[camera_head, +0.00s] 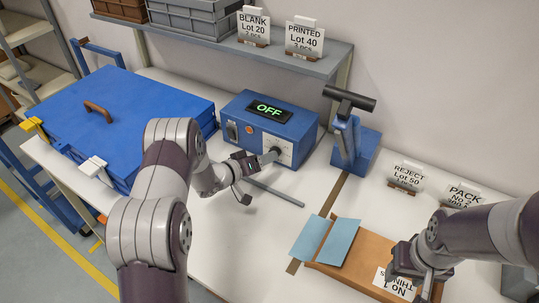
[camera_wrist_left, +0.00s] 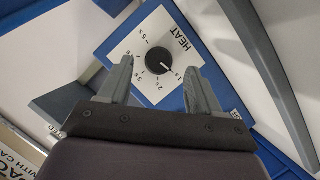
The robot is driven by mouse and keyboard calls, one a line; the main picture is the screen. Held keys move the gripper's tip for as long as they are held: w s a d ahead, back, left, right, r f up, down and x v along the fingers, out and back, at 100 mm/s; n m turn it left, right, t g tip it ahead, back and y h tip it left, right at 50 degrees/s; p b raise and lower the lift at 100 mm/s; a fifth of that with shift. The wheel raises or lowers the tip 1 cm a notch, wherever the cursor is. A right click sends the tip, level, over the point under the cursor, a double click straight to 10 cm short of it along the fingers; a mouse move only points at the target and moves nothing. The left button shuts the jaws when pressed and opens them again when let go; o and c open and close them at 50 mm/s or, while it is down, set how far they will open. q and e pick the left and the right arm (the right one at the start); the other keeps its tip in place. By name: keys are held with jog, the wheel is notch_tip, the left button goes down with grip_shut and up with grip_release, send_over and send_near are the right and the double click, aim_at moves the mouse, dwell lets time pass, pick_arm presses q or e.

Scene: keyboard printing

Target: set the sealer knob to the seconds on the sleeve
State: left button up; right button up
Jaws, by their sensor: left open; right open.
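The blue sealer box (camera_head: 236,108) has a lit display (camera_head: 269,109) reading OFF. Its black knob (camera_wrist_left: 158,61) sits on a white HEAT dial (camera_wrist_left: 140,38) in the left wrist view; its pale mark points to the lower right, but the value there is too small to read surely. My left gripper (camera_wrist_left: 158,88) is open, its fingers on either side of the view just short of the knob, apart from it.
Two light blue sheets (camera_head: 325,240) lie on the sleeve. A blue press with a black handle (camera_head: 350,98) stands right of the sealer. A large blue case (camera_head: 120,105) fills the left. A grey rod (camera_head: 275,192) lies before the sealer. REJECT (camera_head: 407,177) and PACK (camera_head: 461,196) signs stand at right.

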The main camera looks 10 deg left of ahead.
pick_arm(q)
jog(key=shift+x, duration=1.6)
pick_arm(e)
jog(key=shift+r, duration=0.2)
pick_arm(q)
jog(key=c, duration=1)
jog(key=shift+c, duration=0.2)
